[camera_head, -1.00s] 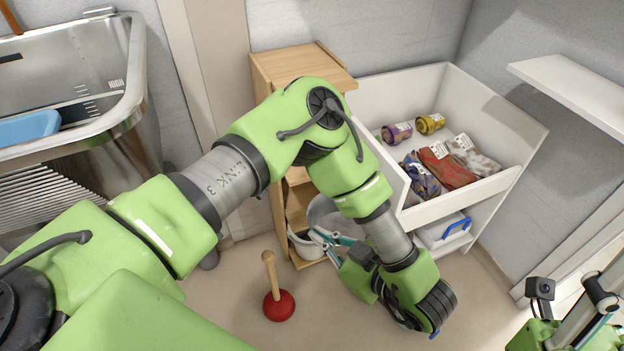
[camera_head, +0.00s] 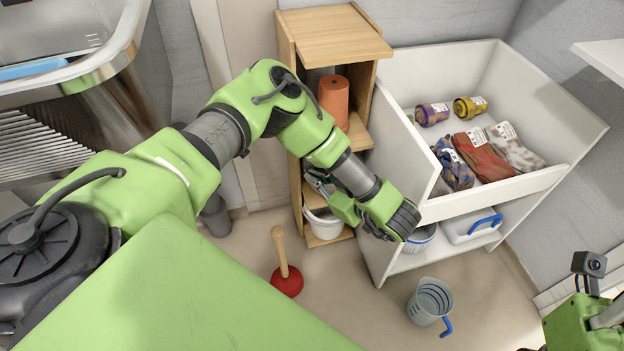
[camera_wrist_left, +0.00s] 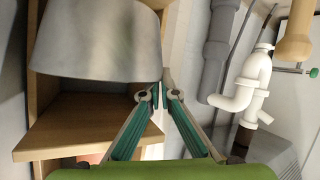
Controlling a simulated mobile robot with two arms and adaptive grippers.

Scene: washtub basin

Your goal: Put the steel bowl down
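The steel bowl (camera_wrist_left: 95,40) is a grey metal shape that fills the upper left of the left wrist view. Its right edge is between the tips of my left gripper (camera_wrist_left: 160,88), whose green-padded fingers come close together on it. In the head view my left gripper (camera_head: 318,182) reaches into the narrow wooden shelf unit (camera_head: 335,30), at a middle level; the arm and shelf hide most of the bowl there. A wooden shelf board (camera_wrist_left: 75,125) lies below the bowl in the wrist view. Part of my right wrist shows at the lower right of the head view; its fingertips are out of frame.
A white bucket (camera_head: 323,224) stands on the shelf unit's bottom level and a terracotta cylinder (camera_head: 334,98) higher up. A white cabinet (camera_head: 545,185) adjoins on the right. A plunger (camera_head: 286,280) and a measuring jug (camera_head: 430,302) stand on the floor. Pipes (camera_wrist_left: 240,80) are right of my gripper.

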